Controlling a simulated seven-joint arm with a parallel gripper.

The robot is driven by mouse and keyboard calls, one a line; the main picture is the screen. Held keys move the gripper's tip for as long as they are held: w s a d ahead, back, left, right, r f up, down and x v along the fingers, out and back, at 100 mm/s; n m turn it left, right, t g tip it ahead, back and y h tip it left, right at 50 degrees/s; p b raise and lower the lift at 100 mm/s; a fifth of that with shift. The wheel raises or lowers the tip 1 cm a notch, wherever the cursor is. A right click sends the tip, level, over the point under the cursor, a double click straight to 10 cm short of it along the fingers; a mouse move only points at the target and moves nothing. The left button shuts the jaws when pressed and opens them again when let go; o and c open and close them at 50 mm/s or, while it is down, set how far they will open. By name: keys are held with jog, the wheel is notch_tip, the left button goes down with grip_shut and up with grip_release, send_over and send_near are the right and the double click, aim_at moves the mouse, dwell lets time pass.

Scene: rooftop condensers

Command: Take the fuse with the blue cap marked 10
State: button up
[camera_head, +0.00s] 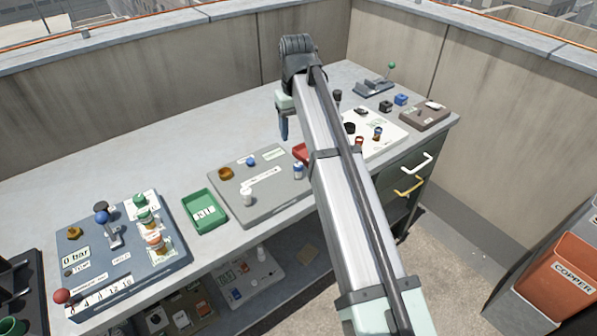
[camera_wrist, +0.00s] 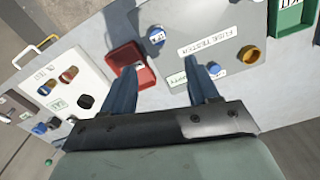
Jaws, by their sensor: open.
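A small white piece with a blue cap (camera_head: 297,172) stands on the grey fuse tester board (camera_head: 277,205), close to a red tray (camera_head: 300,152). Its blue cap also shows in the wrist view (camera_wrist: 155,34), beside the red tray (camera_wrist: 147,72); I cannot read its marking surely. A second blue-topped piece (camera_head: 251,161) sits on the same board; in the wrist view it (camera_wrist: 217,70) is partly behind a finger. My gripper (camera_head: 284,128) is open and empty above the back of the bench. In the wrist view its fingertips (camera_wrist: 164,68) are apart, over the tray and board edge.
A green tray (camera_head: 205,212) lies left of the board. A blue-grey gauge panel (camera_head: 122,262) is at the left. A white sheet (camera_head: 385,145) with small parts lies right of my arm. A yellow-brown knob (camera_head: 225,173) and white cylinder (camera_head: 247,196) stand on the board.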

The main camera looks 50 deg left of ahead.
aim_at(298, 164)
notch_tip(298, 164, down, 8)
jog(key=shift+r, duration=0.25)
jog(key=shift+w+d+f, duration=0.1)
jog(key=shift+d+f, duration=0.05)
jog(key=shift+f, duration=1.1)
jog(key=shift+d+f, duration=0.1)
jog(key=shift+f, duration=1.15)
jog(key=shift+c, duration=0.2)
grip_shut()
